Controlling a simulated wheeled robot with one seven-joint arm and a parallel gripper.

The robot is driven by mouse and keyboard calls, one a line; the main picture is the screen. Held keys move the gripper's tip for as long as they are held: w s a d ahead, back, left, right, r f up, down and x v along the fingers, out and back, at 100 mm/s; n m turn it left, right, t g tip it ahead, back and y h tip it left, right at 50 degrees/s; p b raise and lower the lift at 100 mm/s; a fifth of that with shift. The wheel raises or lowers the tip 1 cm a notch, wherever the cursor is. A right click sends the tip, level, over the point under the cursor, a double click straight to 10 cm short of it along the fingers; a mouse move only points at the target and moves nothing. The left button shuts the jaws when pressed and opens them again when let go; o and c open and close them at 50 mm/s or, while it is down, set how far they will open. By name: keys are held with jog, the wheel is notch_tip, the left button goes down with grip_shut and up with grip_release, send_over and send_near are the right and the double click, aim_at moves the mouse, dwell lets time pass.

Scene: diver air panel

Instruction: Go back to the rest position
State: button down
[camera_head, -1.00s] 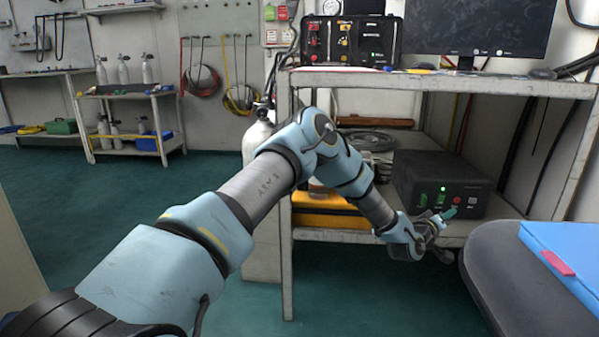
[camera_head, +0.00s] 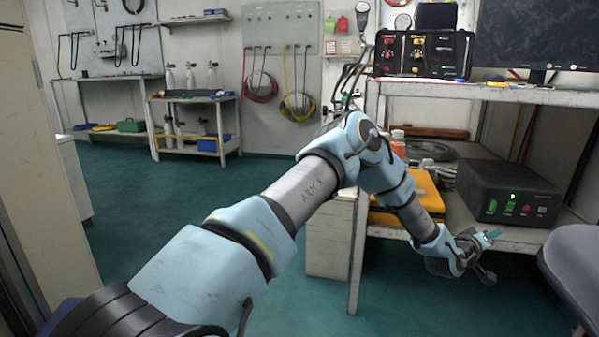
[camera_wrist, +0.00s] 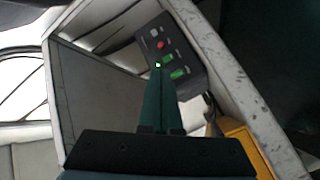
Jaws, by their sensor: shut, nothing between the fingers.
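My gripper (camera_head: 488,240) is at the end of my blue and grey arm, low in front of the shelf unit at the right of the head view. In the wrist view its teal fingers (camera_wrist: 159,92) are shut together with nothing between them. Beyond the fingertips is a black box (camera_wrist: 176,58) with a red button and green lit switches. The same black box (camera_head: 507,188) stands on the lower shelf in the head view, behind and apart from the gripper.
The shelf unit (camera_head: 440,92) carries a diver air panel (camera_head: 422,54) and a monitor (camera_head: 520,38). A yellow case (camera_head: 425,190) sits on the lower shelf behind my forearm. A grey chair (camera_head: 577,262) stands close to the right of the gripper. Green floor (camera_head: 120,200) is open at the left.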

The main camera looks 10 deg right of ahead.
jog(key=w+a+r+m+y, duration=0.1)
jog(key=w+a+y, duration=0.2)
jog(key=a, duration=0.8)
jog(key=w+a+r+g+y, duration=0.1)
jog(key=w+a+y, duration=0.3)
jog(key=a, duration=0.8)
jog(key=w+a+r+m+y, duration=0.1)
jog(key=w+a+y, duration=0.2)
jog(key=a, duration=0.8)
jog(key=s+a+r+n+g+y, duration=0.1)
jog(key=s+a+y, duration=0.1)
jog(key=a, duration=0.7)
jog(key=s+a+r+y, duration=0.2)
jog(key=a, duration=0.6)
jog(key=s+a+r+n+g+y, duration=0.2)
jog(key=s+a+n+g, duration=0.1)
jog(key=s+a, duration=1.1)
notch_tip(320, 180, up, 38)
jog(key=a+p, duration=0.1)
jog(key=p, duration=3.6)
jog(key=shift+a+f+p, duration=0.2)
jog(key=shift+f+p, duration=0.05)
jog(key=shift+p, duration=0.05)
